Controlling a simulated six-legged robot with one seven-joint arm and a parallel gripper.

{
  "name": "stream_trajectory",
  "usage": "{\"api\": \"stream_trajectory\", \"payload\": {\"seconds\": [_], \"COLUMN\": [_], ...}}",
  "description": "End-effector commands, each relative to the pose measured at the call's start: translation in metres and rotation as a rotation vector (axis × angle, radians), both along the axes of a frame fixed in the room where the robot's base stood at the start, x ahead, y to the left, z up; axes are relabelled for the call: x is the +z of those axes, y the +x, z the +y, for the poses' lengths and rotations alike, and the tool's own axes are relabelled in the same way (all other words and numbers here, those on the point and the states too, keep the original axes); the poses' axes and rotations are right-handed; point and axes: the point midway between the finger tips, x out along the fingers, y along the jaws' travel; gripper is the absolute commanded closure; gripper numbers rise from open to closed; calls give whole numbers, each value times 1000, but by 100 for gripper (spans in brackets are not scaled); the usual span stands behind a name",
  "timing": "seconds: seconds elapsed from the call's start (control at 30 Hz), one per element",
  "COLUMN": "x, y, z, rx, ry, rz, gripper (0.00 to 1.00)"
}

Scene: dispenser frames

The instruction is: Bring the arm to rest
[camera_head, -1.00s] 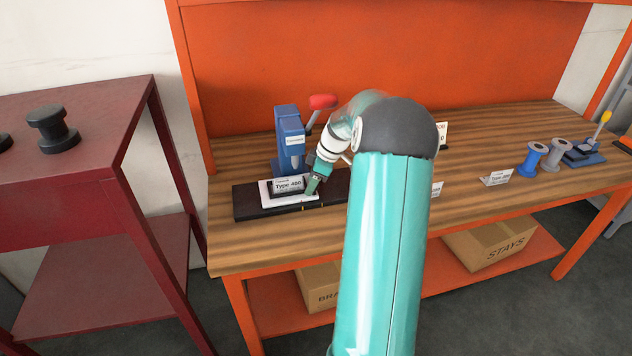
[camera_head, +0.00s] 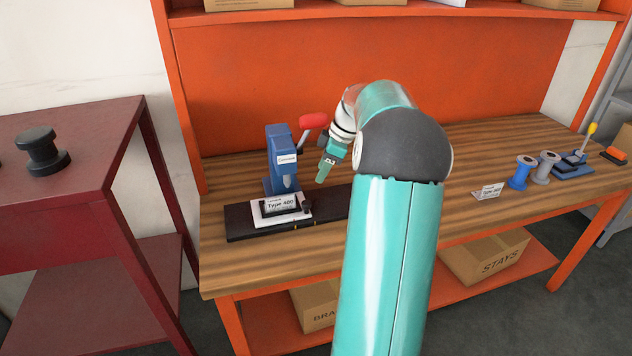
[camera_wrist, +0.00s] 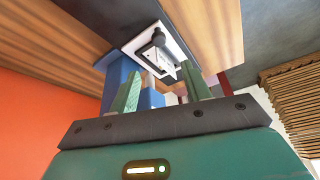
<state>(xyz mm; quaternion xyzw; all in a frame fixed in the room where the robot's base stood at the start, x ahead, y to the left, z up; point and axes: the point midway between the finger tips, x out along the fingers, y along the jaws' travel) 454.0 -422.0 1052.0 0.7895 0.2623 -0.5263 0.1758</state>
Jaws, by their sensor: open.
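My gripper (camera_head: 325,172) is raised above the workbench, to the right of the blue press (camera_head: 279,165) with its red-knobbed lever. In the wrist view my gripper's two green fingers (camera_wrist: 164,98) stand apart with nothing held between them. The white "Type 400" plate (camera_head: 264,213) lies on the black base (camera_head: 243,222) in front of the press, with a small black knob at its right side. The plate also shows beyond the fingers in the wrist view (camera_wrist: 142,40). My upper arm hides part of the bench's middle.
The wooden workbench (camera_head: 440,225) also bears blue and grey spools (camera_head: 521,174) and a small blue device with a yellow-tipped lever (camera_head: 574,167) at right. A dark red stand (camera_head: 70,190) with a black spool stands at left. Boxes (camera_head: 485,258) sit on the lower shelf.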

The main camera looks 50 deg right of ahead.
Motion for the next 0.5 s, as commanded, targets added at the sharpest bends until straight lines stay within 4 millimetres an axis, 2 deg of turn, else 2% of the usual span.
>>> {"api": "stream_trajectory", "payload": {"seconds": [0.17,0.5], "x": [11,11], "y": [-4,-4], "z": [-3,-3], "rx": [0,0], "ry": [1,1], "rz": [1,1], "gripper": [52,52]}}
